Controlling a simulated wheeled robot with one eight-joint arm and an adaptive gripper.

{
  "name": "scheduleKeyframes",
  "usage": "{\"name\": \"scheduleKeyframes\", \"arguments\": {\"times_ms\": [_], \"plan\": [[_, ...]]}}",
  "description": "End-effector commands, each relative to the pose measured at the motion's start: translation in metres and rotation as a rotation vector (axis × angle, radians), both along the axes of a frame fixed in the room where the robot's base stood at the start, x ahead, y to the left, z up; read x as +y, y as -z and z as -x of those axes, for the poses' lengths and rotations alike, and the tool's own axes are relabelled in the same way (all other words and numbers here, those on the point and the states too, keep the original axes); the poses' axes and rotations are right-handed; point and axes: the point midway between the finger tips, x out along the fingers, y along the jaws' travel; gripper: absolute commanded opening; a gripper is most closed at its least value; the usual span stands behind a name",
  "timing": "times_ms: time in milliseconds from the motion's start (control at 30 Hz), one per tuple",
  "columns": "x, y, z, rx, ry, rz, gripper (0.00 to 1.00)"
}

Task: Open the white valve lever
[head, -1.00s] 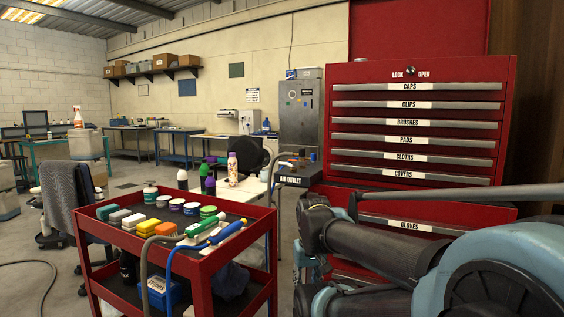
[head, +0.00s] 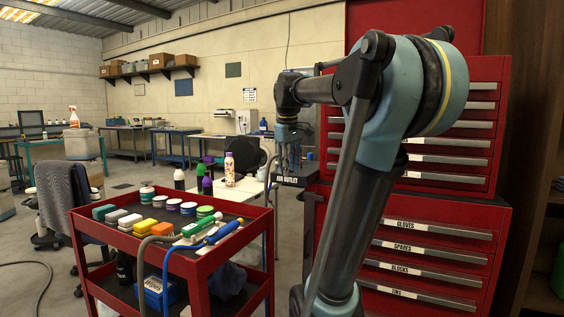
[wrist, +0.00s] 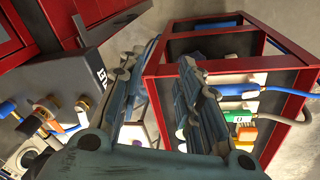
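The grey air outlet box (head: 290,181) sits on the red cabinet's left side in the head view, partly behind my gripper (head: 290,145). In the wrist view the box (wrist: 62,88) is at left, with brass fittings (wrist: 82,105) and blue pieces on its lower side.
A red cart (head: 215,262) stands left of the box, carrying tubs, coloured blocks and green and blue hose tools. A blue hose (head: 166,265) hangs over its front edge. The red drawer cabinet (head: 460,210) stands behind my arm. Open floor lies farther left.

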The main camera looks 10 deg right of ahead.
Motion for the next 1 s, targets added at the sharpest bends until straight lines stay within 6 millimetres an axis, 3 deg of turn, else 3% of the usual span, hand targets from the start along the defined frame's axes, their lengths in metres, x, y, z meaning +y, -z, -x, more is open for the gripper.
{"name": "scheduleKeyframes", "arguments": {"times_ms": [33, 200, 500, 767, 1000], "plan": [[0.001, -0.018, -0.018, 0.003, -0.03, 0.009, 0.32], [0.003, -0.07, -0.07, 0.016, -0.142, 0.043, 0.32], [0.008, -0.137, -0.148, 0.039, -0.323, 0.097, 0.32], [0.01, -0.158, -0.176, 0.05, -0.396, 0.118, 0.32], [0.008, -0.143, -0.181, 0.051, -0.403, 0.119, 0.32]]}}
